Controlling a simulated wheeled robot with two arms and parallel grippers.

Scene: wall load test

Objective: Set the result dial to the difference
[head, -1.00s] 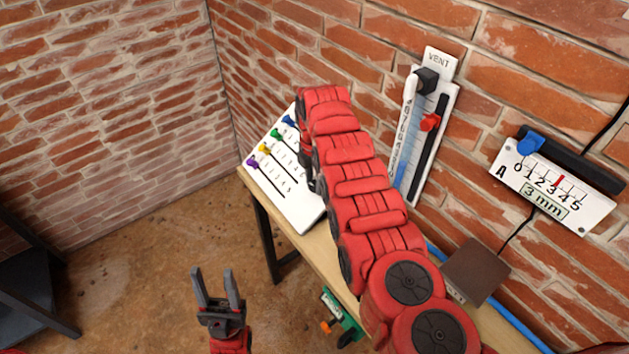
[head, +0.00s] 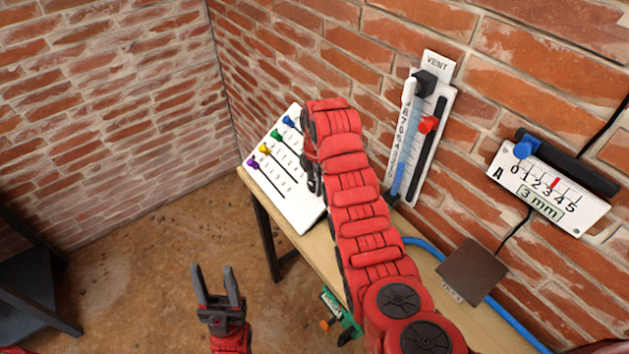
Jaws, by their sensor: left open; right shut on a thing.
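The white sloped board (head: 292,212) on the bench carries coloured knobs on slots with scale marks: blue (head: 288,121), green (head: 276,134), yellow (head: 265,148) and purple (head: 253,163). Which one is the result dial, I cannot tell. My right arm reaches over the bench and hides the board's right side. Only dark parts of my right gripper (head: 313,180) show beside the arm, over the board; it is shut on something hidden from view. My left gripper (head: 217,284) is open and empty, pointing up over the floor in front of the bench.
On the wall, gauge A (head: 548,188) reads "3 mm", with a red mark near 3 and a blue knob (head: 525,147). The VENT panel (head: 430,140) has a red slider knob (head: 428,125). A brown box (head: 473,272) and blue hose (head: 510,325) are at the right.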

